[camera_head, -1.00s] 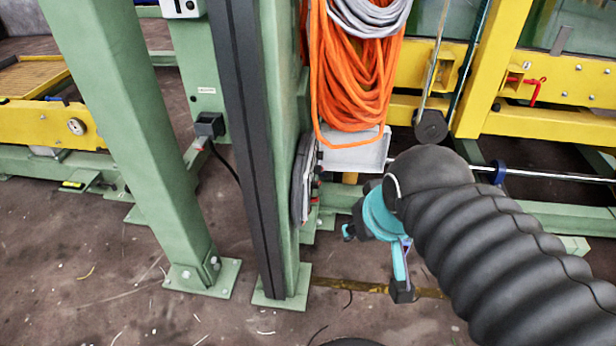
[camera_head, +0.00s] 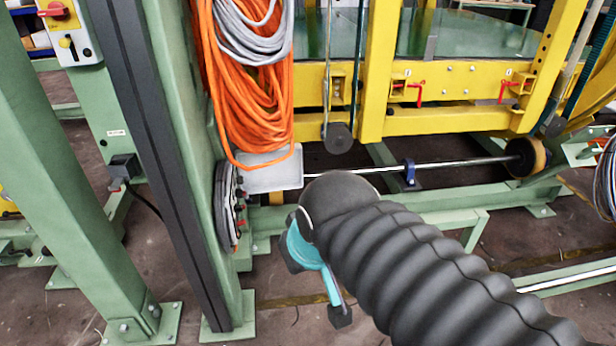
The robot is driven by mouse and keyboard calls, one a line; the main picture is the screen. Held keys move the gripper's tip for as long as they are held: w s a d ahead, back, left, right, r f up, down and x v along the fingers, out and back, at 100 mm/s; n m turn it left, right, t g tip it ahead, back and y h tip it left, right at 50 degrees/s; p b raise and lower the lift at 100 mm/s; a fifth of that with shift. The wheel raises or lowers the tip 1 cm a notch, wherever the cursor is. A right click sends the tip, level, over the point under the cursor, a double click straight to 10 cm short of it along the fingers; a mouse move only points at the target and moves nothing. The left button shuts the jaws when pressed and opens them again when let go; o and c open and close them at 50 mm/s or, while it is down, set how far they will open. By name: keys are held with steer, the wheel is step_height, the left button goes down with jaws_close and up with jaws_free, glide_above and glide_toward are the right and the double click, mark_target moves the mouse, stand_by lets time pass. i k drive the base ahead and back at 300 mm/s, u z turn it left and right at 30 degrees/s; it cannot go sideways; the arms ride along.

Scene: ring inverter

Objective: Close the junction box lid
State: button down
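A light grey panel (camera_head: 272,170), which looks like the junction box lid, sticks out from the right side of the green column, below the hanging cables. I cannot tell its exact angle. A dark rounded part with a pale face (camera_head: 229,206) sits on the column just left of and below it; the box interior does not show clearly. My gripper (camera_head: 315,289), teal with black fingertips, points downward, below and right of the panel in the picture. Its fingers are spread apart with nothing seen between them. My black sleeved arm hides part of the gripper.
Orange cable coils (camera_head: 245,95) and grey cable (camera_head: 245,30) hang directly above the panel. A metal shaft (camera_head: 455,163) runs to the right behind my arm. A green post (camera_head: 75,190) stands at left. Yellow frame beams (camera_head: 440,118) cross the back.

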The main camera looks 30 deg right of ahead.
mark_target(287, 175)
steer(key=z, duration=0.55)
steer(key=i, duration=0.95)
steer(key=u, duration=0.45)
